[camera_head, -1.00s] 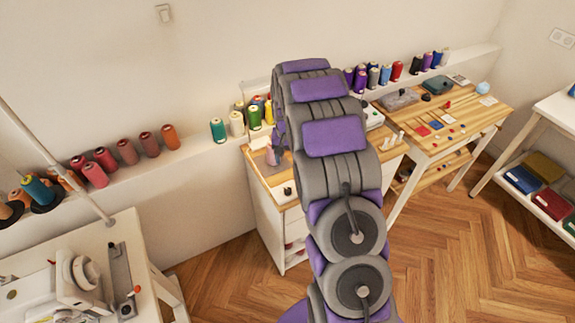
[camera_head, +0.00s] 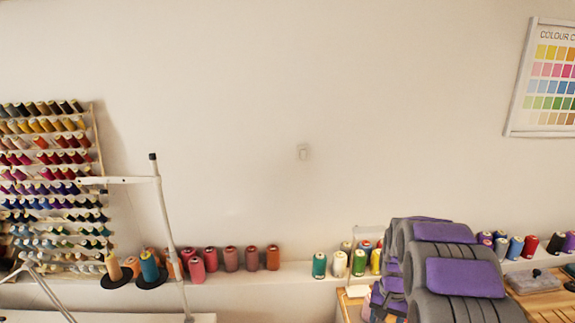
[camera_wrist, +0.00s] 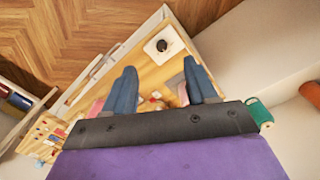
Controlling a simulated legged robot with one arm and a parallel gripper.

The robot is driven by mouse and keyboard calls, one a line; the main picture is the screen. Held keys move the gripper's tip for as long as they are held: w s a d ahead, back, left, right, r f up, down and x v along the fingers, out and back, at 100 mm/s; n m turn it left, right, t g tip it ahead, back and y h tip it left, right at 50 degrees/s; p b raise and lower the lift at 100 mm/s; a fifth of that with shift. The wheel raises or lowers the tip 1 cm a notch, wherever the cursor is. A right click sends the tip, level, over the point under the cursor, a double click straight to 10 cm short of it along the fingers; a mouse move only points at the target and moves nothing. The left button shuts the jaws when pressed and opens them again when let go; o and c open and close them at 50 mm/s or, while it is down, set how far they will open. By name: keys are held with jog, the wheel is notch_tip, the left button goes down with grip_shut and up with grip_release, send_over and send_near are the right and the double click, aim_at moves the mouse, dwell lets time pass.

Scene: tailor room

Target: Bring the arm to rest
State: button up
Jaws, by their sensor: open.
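My gripper (camera_wrist: 160,66) shows in the wrist view with two blue fingers spread wide apart. It is open, and I see nothing held between the fingers. It points down over a wooden cabinet top (camera_wrist: 185,65), whose distance I cannot judge. My grey and purple arm (camera_head: 458,275) rises at the lower right of the head view, in front of the ledge and the worktop. The gripper itself is hidden in the head view.
Thread spools (camera_head: 231,258) line the wall ledge (camera_head: 300,272). A full thread rack (camera_head: 50,185) and a pale metal stand (camera_head: 163,225) are at left. A colour chart (camera_head: 553,80) hangs at right. A green spool (camera_wrist: 258,112) is close beside the gripper; wooden floor (camera_wrist: 60,40) lies beyond.

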jog(key=s+a+r+n, duration=0.1)
jog(key=s+a+r, duration=0.4)
jog(key=s, duration=0.4)
jog(key=s+a+r+n, duration=0.2)
jog(key=s+a+r, duration=0.25)
jog(key=s, duration=0.35)
jog(key=s+a+r+n+g, duration=0.1)
jog(key=s+a, duration=0.3)
jog(key=s, duration=1.5)
jog(key=shift+s+n+b, duration=0.15)
jog(key=shift+n+b, duration=0.25)
jog(key=shift+n, duration=0.4)
jog(key=shift+d+r, duration=0.1)
dwell(0.7)
